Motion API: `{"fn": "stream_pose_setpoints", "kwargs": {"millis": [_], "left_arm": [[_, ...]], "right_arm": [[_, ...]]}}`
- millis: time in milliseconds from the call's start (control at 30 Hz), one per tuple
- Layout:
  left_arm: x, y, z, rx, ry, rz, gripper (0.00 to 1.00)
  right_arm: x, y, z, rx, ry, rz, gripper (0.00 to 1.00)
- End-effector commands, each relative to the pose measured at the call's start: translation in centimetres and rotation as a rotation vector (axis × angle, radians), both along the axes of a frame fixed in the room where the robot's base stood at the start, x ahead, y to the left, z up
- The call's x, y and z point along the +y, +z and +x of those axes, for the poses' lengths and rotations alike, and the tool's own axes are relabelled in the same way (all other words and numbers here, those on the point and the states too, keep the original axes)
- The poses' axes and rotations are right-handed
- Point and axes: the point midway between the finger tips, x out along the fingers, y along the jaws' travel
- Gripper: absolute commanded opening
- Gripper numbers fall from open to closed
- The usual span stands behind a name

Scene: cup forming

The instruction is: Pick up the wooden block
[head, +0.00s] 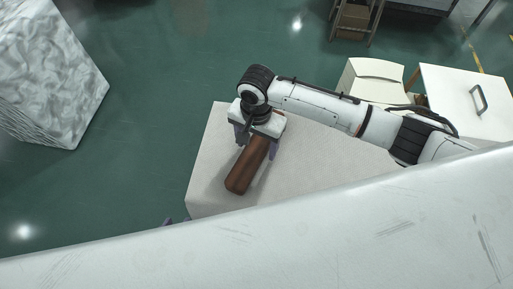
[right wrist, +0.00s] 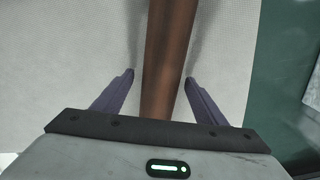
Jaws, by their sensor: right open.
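The wooden block (head: 243,176) is a long, reddish-brown bar lying on the pale table (head: 210,165). In the head view it slants from lower left to upper right, its upper end partly hidden under my right gripper (head: 257,146). My right gripper is open above the block, with one dark finger on each side. In the right wrist view the block (right wrist: 169,50) runs between the spread fingers of the right gripper (right wrist: 160,77), with visible gaps on both sides. My left gripper (head: 177,220) shows only as small dark tips below the table's left corner; the rest is hidden.
A large pale panel (head: 300,235) crosses the bottom of the head view and hides the table's near side. White boxes (head: 375,72) stand at the right. A grey-white marbled block (head: 50,70) stands at far left. Green floor lies between it and the table.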

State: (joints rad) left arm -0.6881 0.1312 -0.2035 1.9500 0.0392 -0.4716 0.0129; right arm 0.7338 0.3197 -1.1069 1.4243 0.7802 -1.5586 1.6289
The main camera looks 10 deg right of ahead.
Motion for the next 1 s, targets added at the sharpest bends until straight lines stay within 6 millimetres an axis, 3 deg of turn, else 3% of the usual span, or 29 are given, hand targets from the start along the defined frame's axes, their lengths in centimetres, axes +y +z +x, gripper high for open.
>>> {"fn": "stream_pose_setpoints", "kwargs": {"millis": [100,333,700,1000], "left_arm": [[-0.13,-0.18,0.01,0.0,-0.002,-0.001,0.31],[-0.17,0.0,0.09,-0.003,-0.002,-0.001,0.31],[-0.16,0.06,0.18,-0.005,-0.002,-0.002,0.31],[-0.12,0.27,0.32,-0.008,-0.001,-0.002,0.31]], "right_arm": [[-0.01,-1.01,0.02,-0.001,0.001,-0.001,0.66],[0.03,-1.07,0.04,-0.001,0.001,0.0,0.66],[0.02,-1.04,0.03,-0.001,0.001,0.0,0.05],[0.1,-0.46,0.15,-0.003,0.002,0.002,0.03]]}}
